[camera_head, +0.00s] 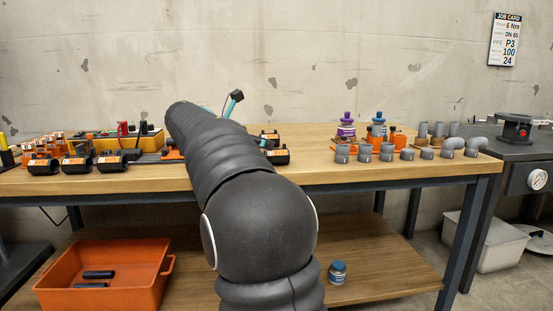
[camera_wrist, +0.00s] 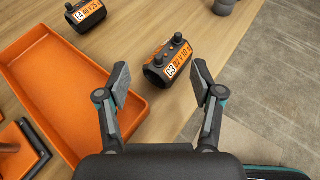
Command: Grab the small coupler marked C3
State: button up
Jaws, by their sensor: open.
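The small coupler marked C3 (camera_wrist: 168,64) shows in the wrist view. It is a black cylinder with two round studs and an orange label, lying on the wooden table (camera_wrist: 215,25). My gripper (camera_wrist: 161,82) is open, with one finger to each side and the coupler in the gap ahead, between or just beyond the fingertips. I cannot tell whether the fingers touch it. In the head view my arm hides most of this spot. A black coupler with an orange label (camera_head: 277,157) shows just right of my arm, its marking too small to read.
An orange tray (camera_wrist: 50,62) lies left of the coupler in the wrist view, close to my left finger. Another black coupler (camera_wrist: 85,14) is at the upper left. In the head view, grey fittings (camera_head: 388,152) and bottles (camera_head: 347,127) stand on the right.

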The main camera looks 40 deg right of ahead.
aim_at(276, 154)
jog(key=x, duration=0.3)
jog(key=b+x, duration=0.1)
jog(key=shift+s+d+f, duration=0.15)
jog(key=shift+d+f, duration=0.1)
jog(key=shift+d, duration=0.1)
jog(key=c, duration=1.1)
jog(key=shift+f, duration=0.1)
grip_shut()
